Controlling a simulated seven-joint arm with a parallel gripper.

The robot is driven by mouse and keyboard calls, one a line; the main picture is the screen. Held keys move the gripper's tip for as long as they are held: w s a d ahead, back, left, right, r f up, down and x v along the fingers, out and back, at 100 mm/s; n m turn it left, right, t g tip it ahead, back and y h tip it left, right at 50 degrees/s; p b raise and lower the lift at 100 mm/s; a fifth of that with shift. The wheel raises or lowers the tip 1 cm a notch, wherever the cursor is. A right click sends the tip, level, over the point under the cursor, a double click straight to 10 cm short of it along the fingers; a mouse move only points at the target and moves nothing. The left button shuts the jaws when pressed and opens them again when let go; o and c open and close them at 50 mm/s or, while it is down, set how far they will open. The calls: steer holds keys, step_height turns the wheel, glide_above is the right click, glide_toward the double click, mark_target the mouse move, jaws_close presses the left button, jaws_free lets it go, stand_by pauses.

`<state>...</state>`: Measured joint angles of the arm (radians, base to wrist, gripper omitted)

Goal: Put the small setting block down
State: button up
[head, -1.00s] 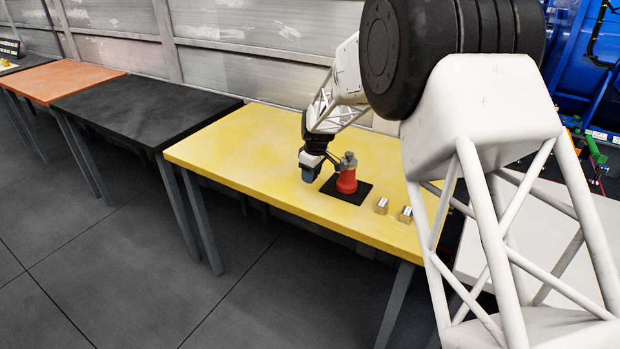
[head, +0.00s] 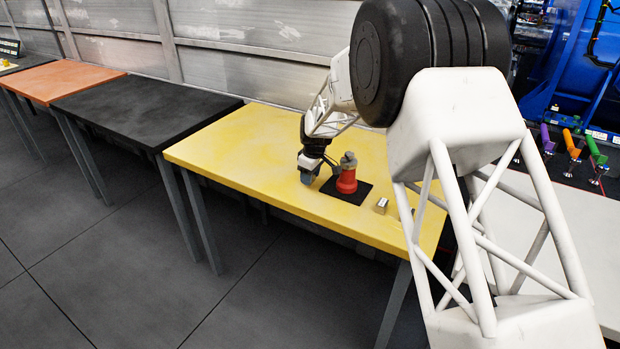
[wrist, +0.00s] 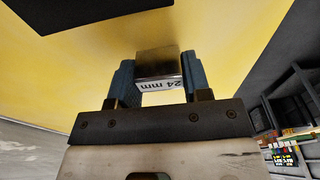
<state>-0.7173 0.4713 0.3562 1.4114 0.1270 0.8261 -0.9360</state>
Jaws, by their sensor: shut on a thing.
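The yellow table top lies beyond the block in that view. In the head view the held block is too small and hidden to make out. I cannot tell whether its underside touches the table.
A red device with a grey top (head: 347,180) stands upright on the black mat (head: 358,194), close right of my gripper. A small metal block (head: 381,205) lies right of the mat. The table's left area is clear. A black table (head: 140,105) stands further left.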

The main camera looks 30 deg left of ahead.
steer(key=shift+f, duration=0.4)
steer(key=shift+f, duration=0.2)
steer(key=o, duration=1.1)
steer(key=shift+o, duration=0.2)
steer(key=shift+r, duration=0.15)
step_height(320, 180, up, 12)
steer(key=d, duration=0.1)
steer(key=shift+d, duration=0.25)
